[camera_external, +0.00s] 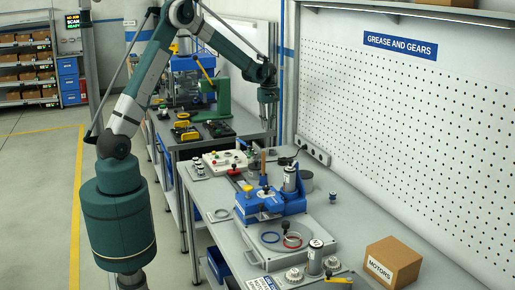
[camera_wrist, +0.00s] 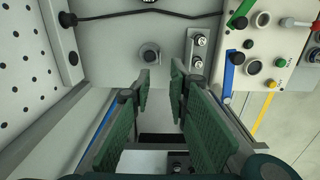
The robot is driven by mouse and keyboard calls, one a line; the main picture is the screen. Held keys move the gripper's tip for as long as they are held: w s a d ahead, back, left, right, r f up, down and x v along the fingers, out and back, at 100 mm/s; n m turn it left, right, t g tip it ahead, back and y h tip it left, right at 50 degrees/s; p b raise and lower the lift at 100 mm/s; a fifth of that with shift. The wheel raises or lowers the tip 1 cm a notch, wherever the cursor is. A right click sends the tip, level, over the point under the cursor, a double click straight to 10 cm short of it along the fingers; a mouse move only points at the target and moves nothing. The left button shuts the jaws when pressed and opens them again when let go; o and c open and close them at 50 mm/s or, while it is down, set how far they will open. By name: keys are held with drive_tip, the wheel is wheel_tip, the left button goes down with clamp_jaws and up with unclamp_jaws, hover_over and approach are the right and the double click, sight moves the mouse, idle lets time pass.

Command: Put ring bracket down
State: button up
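My gripper (camera_external: 268,105) hangs fingers-down over the far part of the workbench in the external view. In the wrist view its two green fingers (camera_wrist: 162,80) stand apart with a gap between them, and I see nothing held there. A small grey round part with a dark centre (camera_wrist: 149,54) lies on the light surface just beyond the fingertips. It may be the ring bracket, but I cannot tell for sure. A narrow grey plate with two bolt-like pieces (camera_wrist: 198,42) lies to its right. In the external view I cannot make out the ring bracket.
A control box with buttons (camera_wrist: 270,45) is at the right of the wrist view. On the bench stand a blue fixture (camera_external: 270,205), a cardboard box marked MOTORS (camera_external: 392,262) and a small dark part (camera_external: 333,197). The pegboard wall (camera_external: 400,120) bounds the bench at the right.

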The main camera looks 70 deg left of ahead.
idle(0.7)
drive_tip(key=s+d+r+m+t, duration=0.3)
drive_tip(key=s+d+r+m, duration=0.5)
drive_tip(key=s+d+r, duration=1)
drive_tip(key=s+d+m+t, duration=0.2)
drive_tip(key=s+d+m, duration=0.3)
drive_tip(key=s+d, duration=0.3)
drive_tip(key=s+d+m+t, duration=0.2)
drive_tip(key=s+d+m, duration=0.3)
drive_tip(key=s+d, duration=0.4)
drive_tip(key=s, duration=0.6)
drive_tip(key=shift+s+r, duration=0.2)
drive_tip(key=shift+r, duration=0.05)
